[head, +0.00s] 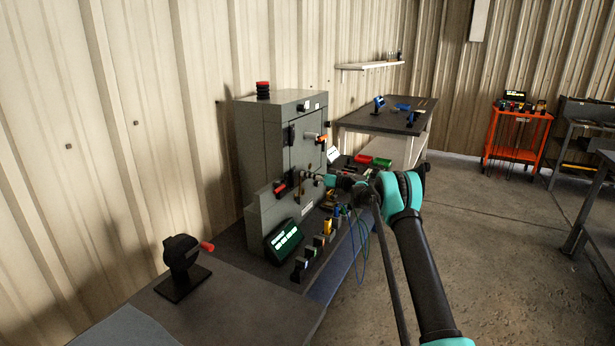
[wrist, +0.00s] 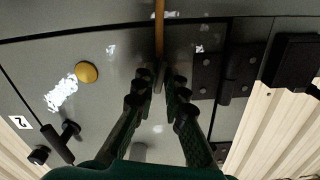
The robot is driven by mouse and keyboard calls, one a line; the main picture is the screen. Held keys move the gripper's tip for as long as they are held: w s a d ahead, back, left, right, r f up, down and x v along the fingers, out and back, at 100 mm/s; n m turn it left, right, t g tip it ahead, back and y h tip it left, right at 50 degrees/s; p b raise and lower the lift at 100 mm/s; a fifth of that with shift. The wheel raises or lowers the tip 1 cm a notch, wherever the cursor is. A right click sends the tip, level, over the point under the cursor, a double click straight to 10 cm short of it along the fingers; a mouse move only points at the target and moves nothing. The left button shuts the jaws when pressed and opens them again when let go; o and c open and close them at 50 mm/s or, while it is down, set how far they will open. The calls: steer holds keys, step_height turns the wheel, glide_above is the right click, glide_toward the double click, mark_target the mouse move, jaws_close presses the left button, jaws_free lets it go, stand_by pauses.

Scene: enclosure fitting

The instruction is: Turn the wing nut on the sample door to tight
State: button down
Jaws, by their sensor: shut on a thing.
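The grey cabinet (head: 262,205) stands on the bench, and its front carries the doors and fittings. My gripper (head: 322,181) reaches its lower front from the right. In the wrist view my gripper (wrist: 158,88) is shut on a small grey upright piece, which I take to be the wing nut (wrist: 160,70). The fingers hide most of it, so its angle is hard to read. The sample door (wrist: 130,50) fills the background, grey with worn white patches. In the head view the nut is too small and covered to make out.
A brass-coloured round knob (wrist: 87,72) is left of the fingers, a dark hinge (wrist: 206,76) right. An orange-brown strip (wrist: 159,28) runs above the fingertips. A black handle (wrist: 60,142) is lower left. A small display (head: 283,241) and several coloured parts stand before the cabinet.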

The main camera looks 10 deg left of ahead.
steer(key=shift+m, duration=0.3)
steer(key=shift+f+m, duration=0.15)
steer(key=shift+m, duration=5.2)
steer(key=shift+f+m, duration=0.15)
steer(key=shift+m, duration=5.15)
steer(key=shift+f+m, duration=0.15)
steer(key=shift+m, duration=5.2)
steer(key=c, duration=1.6)
jaws_free()
